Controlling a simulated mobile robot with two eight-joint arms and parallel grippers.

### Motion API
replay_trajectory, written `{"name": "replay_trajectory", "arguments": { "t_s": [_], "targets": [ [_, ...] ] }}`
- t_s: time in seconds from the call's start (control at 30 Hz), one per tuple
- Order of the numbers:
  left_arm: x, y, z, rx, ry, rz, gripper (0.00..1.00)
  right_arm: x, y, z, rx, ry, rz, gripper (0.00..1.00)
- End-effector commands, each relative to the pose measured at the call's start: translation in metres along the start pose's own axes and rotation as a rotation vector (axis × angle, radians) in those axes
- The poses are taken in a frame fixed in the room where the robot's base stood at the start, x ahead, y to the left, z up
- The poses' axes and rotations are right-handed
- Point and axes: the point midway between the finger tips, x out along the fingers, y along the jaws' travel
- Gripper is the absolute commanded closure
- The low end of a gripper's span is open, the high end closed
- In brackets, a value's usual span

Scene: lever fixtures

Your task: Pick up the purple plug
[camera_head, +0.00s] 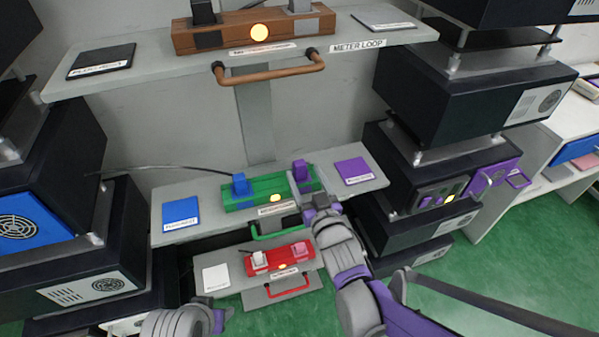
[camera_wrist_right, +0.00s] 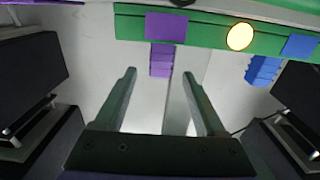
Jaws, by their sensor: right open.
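The purple plug (camera_head: 300,171) stands upright at the right end of the green fixture (camera_head: 258,190) on the middle shelf. In the right wrist view, the purple plug (camera_wrist_right: 161,60) shows ahead between the tips of my right gripper (camera_wrist_right: 160,72). The jaws are open, with a gap on each side of the plug. In the head view, my right gripper (camera_head: 309,205) is just in front of the plug, partly hidden by its own wrist. My left gripper (camera_head: 215,312) is low at the bottom edge, only partly seen, and its jaws are unclear.
A blue plug (camera_head: 240,184) with a cable stands on the same fixture. A purple pad (camera_head: 354,170) and a blue pad (camera_head: 181,213) flank it. A red fixture (camera_head: 280,259) is below, a brown fixture (camera_head: 254,28) above. Dark equipment racks stand on both sides.

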Motion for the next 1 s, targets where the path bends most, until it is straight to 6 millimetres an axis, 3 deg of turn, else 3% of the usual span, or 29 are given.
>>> {"name": "replay_trajectory", "arguments": {
  "t_s": [0.2, 0.47, 0.83, 0.87, 1.0],
  "targets": [
    [0.001, 0.0, 0.0, 0.0, 0.0, 0.0, 0.5, 0.026, 0.0, 0.0, 0.0, -0.001, 0.0, 0.28],
    [0.001, 0.0, 0.0, 0.0, 0.0, 0.0, 0.5, 0.028, 0.0, 0.0, 0.0, -0.001, 0.0, 0.29],
    [0.001, 0.0, 0.0, 0.0, 0.0, 0.0, 0.5, 0.028, 0.0, 0.0, 0.0, -0.001, 0.0, 0.96],
    [0.001, 0.0, 0.0, 0.0, 0.0, 0.0, 0.5, 0.028, 0.0, 0.0, 0.0, -0.001, 0.0, 1.0],
    [0.001, 0.0, 0.0, 0.0, 0.0, 0.0, 0.5, 0.028, 0.0, 0.0, 0.0, -0.001, 0.0, 1.0]
  ]
}}
